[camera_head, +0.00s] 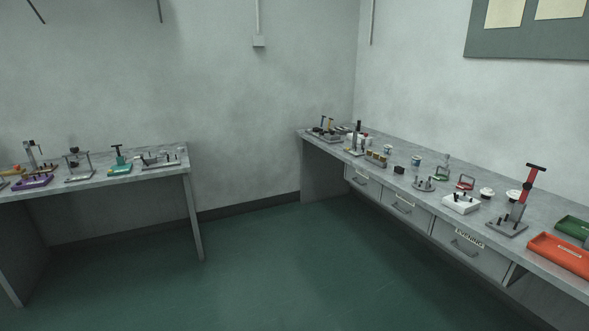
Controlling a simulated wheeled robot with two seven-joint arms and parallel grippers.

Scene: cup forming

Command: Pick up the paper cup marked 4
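Small white-and-blue cup-like items stand on the right bench: one near the middle (416,160), one farther back (387,149), and one farther still (362,138). They are too small for me to read any number, so I cannot tell which is the paper cup marked 4. Neither of my grippers is in view.
The right bench (400,208) has drawers and holds a red-handled press (528,188), a white block (461,203), an orange tray (561,256) and a green tray (573,226). The left bench (170,160) holds several small fixtures. The green floor (290,265) between them is clear.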

